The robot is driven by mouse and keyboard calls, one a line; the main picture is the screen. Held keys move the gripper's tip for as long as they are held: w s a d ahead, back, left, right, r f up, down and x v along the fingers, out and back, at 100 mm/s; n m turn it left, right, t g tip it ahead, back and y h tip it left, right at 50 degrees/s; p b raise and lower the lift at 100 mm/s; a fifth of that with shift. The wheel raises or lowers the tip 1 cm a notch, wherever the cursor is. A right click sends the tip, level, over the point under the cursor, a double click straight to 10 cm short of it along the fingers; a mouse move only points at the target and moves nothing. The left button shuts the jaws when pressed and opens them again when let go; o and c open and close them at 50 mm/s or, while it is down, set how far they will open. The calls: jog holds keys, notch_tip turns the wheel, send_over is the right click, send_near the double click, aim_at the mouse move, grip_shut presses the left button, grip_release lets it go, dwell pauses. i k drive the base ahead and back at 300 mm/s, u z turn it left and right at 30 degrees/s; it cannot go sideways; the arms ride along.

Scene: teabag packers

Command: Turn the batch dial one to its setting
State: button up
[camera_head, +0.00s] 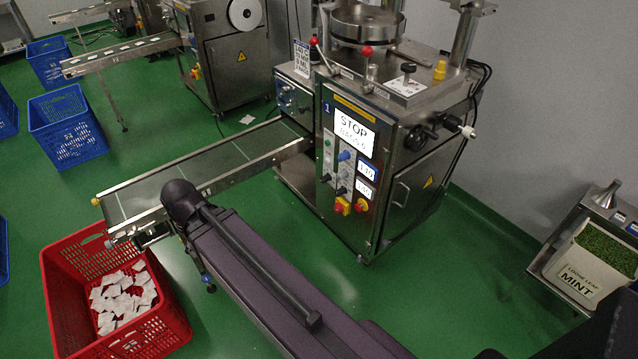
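The machine marked 1 (372,188) stands right of centre, with a screen (354,132) reading STOP and a smaller line under it. A black knob (408,68) stands on a pale marked plate (405,86) on the machine's top. I cannot tell which of these is batch dial one, and any pointer setting is too small to read. My gripper is not in view.
A conveyor (200,170) runs from the machine toward a red crate (165,345) holding white teabags. Blue crates (68,140) stand at the left. A mint bin (590,275) is at the right. Green floor (450,270) is clear before the machine.

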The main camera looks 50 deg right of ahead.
aim_at(325, 178)
jog(key=u, duration=0.1)
jog(key=k, duration=1.15)
jog(key=z, duration=1.5)
jog(key=i, duration=1.05)
jog(key=u, duration=0.05)
